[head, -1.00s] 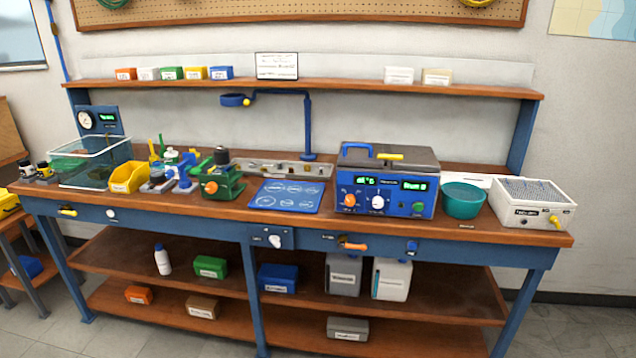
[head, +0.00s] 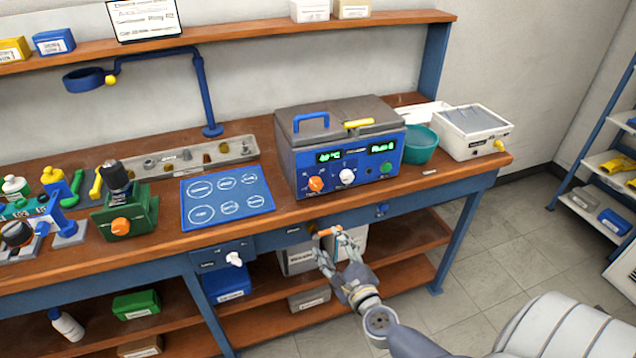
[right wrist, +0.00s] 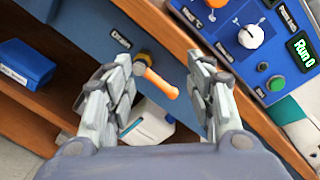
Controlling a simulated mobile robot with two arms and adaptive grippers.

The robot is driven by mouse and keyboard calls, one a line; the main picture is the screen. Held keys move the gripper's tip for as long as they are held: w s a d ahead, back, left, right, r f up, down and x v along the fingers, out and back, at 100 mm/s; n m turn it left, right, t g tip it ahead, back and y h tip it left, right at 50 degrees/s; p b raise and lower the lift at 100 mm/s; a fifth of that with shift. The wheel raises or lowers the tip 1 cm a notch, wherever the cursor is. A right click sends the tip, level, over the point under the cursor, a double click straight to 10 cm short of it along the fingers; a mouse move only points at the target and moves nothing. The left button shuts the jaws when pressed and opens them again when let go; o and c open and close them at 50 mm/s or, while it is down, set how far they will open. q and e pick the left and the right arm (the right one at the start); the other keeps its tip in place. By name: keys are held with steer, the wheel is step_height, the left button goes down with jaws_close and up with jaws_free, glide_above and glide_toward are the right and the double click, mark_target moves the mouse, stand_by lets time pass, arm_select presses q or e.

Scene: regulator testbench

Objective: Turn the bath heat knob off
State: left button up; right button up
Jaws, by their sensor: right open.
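The blue water bath (head: 345,145), with a grey lid and green lit displays, stands on the bench. Its front carries an orange knob (head: 316,184), a white knob (head: 347,176) and a green button (head: 386,168). The orange knob (right wrist: 216,4) is cut by the top edge in the right wrist view, where the white knob (right wrist: 251,36) shows fully. I cannot read which is bath heat. My right gripper (head: 337,248) is open and empty, below the bath in front of the bench edge. In the right wrist view its fingers (right wrist: 167,70) frame an orange-handled drain valve (right wrist: 161,83); contact is not visible. My left gripper is out of view.
A teal bowl (head: 420,145) and a white box (head: 472,132) stand right of the bath. A blue mat (head: 228,208) and a green fixture (head: 124,215) lie left. The bench's blue front rail has a white knob (head: 234,259).

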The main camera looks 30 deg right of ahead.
mark_target(317, 186)
step_height(317, 186, up, 10)
steer(key=m+h, duration=0.1)
steer(key=m, duration=0.6)
steer(key=shift+t, duration=0.4)
steer(key=x, duration=0.3)
steer(key=p+x, duration=0.1)
steer(key=x, duration=0.5)
steer(key=shift+w+d+r+p, duration=0.2)
steer(key=shift+w+r+p, duration=0.1)
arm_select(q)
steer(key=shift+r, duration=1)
arm_select(e)
steer(key=shift+x, duration=0.85)
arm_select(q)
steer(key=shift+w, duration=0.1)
arm_select(e)
steer(key=c, duration=1.1)
